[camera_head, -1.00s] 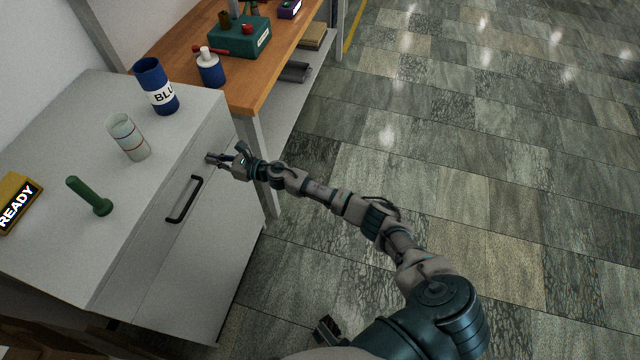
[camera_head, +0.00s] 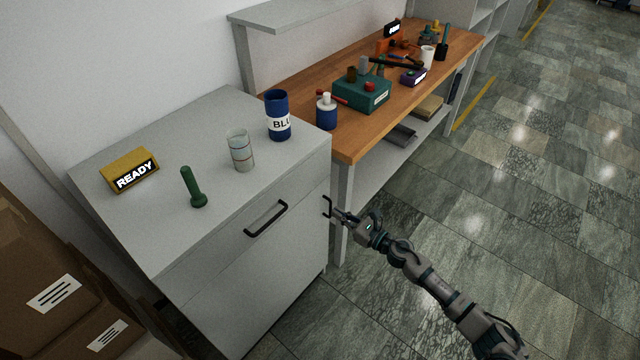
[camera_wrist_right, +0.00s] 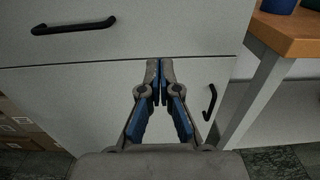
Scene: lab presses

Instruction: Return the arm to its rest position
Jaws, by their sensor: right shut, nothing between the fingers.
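My right gripper (camera_head: 340,216) is shut and empty in the head view. It is in front of the right side of the grey cabinet (camera_head: 200,285), near the small door handle (camera_head: 327,207). In the right wrist view its fingertips (camera_wrist_right: 160,68) meet in front of the cabinet, below the black drawer handle (camera_wrist_right: 73,26). Whether they touch the cabinet, I cannot tell. My right arm reaches in from the lower right. My left gripper is not in view.
A wooden bench (camera_head: 352,142) with several items adjoins at right. Boxes (camera_head: 40,280) stand at left. The floor at right is clear.

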